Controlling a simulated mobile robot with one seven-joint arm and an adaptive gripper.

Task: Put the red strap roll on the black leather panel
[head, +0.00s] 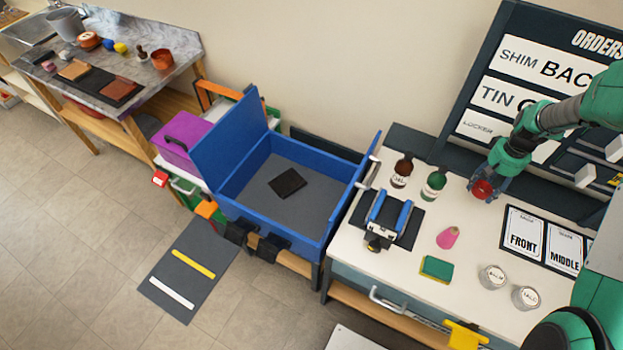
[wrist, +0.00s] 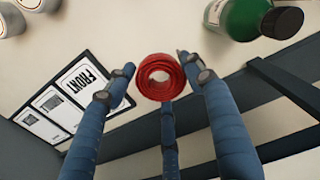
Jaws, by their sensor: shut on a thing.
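The red strap roll (head: 483,189) is held in my gripper (head: 488,180) above the right white worktop, near the back by the green bottle. In the wrist view the roll (wrist: 160,92) shows end-on as a coiled ring, between the blue fingers of my gripper (wrist: 158,80), which are closed around it. A flat black square (head: 288,183), which looks like a black leather panel, lies on the grey floor of the open blue box. Another dark piece (head: 95,81) lies between tan and brown squares on the marble bench; I cannot tell its material.
The blue box (head: 278,226) has raised walls and an upright lid. On the white worktop (head: 395,272) stand a brown bottle (head: 401,170), a green bottle (head: 434,184), a blue-jawed clamp (head: 388,219), a pink cone (head: 448,237), a sponge (head: 436,268) and two jars. The orders board rises behind.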

